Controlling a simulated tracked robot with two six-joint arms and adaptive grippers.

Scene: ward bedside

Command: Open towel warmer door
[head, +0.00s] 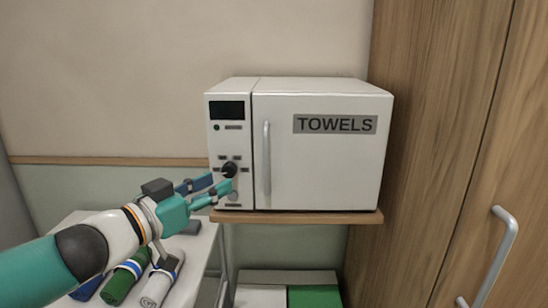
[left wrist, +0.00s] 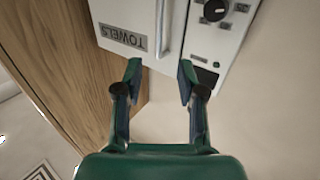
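The white towel warmer (head: 318,165) sits on a wooden shelf, its door labelled TOWELS shut. A vertical silver door handle (head: 266,158) runs along the door's left side; it also shows in the left wrist view (left wrist: 163,28). My left gripper (head: 218,185) is in front of the control panel, left of the handle. In the left wrist view my left gripper (left wrist: 159,72) has its fingers spread apart with nothing between their tips. The handle lies beyond the fingertips, roughly in line with the gap. My right gripper is not in view.
A black knob (head: 229,170) and a small display (head: 227,110) are on the panel. Rolled towels (head: 126,279) lie on a white table (head: 187,243) below my left arm. A wooden cabinet (head: 440,130) with a silver handle (head: 500,255) stands close on the right.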

